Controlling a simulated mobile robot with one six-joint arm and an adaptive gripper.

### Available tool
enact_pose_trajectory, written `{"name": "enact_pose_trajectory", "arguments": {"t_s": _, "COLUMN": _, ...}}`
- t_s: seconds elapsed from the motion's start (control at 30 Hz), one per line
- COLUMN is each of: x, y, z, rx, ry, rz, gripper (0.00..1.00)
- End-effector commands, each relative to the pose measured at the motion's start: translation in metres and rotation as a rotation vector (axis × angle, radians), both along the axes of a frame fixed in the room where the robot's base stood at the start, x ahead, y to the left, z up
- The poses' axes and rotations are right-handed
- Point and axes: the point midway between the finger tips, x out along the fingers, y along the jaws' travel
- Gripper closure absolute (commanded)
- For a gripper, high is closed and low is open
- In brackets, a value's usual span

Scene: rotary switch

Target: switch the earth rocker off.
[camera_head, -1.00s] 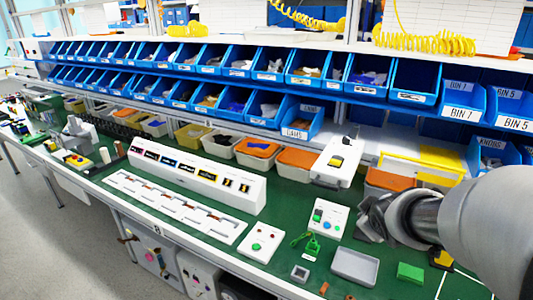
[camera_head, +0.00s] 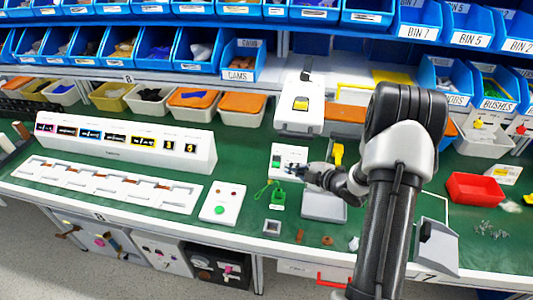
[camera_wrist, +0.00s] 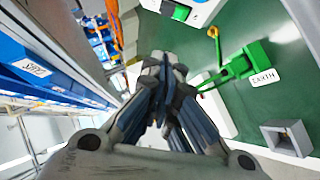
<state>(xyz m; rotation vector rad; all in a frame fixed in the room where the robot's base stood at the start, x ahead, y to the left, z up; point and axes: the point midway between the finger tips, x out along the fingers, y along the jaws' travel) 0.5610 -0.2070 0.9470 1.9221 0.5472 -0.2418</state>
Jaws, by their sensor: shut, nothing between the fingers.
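A green fitting (camera_wrist: 240,64) with a lever-like part stands on the green bench beside a white label (camera_wrist: 263,77) that appears to read EARTH, right of my gripper in the wrist view. It looks like the earth rocker; its on or off position cannot be told. In the head view the small green fitting (camera_head: 278,196) sits in front of the white button box. My gripper (camera_wrist: 168,62) is shut and empty, its fingertips together, apart from the fitting. In the head view my gripper (camera_head: 308,172) is beside the white button box (camera_head: 289,158), right of and behind the fitting.
A white panel (camera_head: 222,203) with red and green buttons stands left of the fitting. A grey square frame (camera_wrist: 286,137) lies near it. A grey tray (camera_head: 322,207) lies under my wrist. A red bin (camera_head: 474,188) is at right.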

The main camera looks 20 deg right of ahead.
Motion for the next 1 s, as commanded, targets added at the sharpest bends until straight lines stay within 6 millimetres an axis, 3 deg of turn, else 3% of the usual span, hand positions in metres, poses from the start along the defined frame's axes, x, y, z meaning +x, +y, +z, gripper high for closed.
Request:
{"name": "enact_pose_trajectory", "arguments": {"t_s": 0.47, "x": 0.007, "y": 0.003, "z": -0.004, "rx": 0.001, "ry": -0.001, "rz": 0.002, "gripper": 1.00}}
{"name": "enact_pose_trajectory", "arguments": {"t_s": 0.97, "x": 0.091, "y": 0.029, "z": -0.046, "rx": 0.001, "ry": -0.002, "rz": 0.004, "gripper": 1.00}}
{"name": "enact_pose_trajectory", "arguments": {"t_s": 1.0, "x": 0.095, "y": 0.022, "z": -0.050, "rx": -0.001, "ry": -0.002, "rz": 0.000, "gripper": 1.00}}
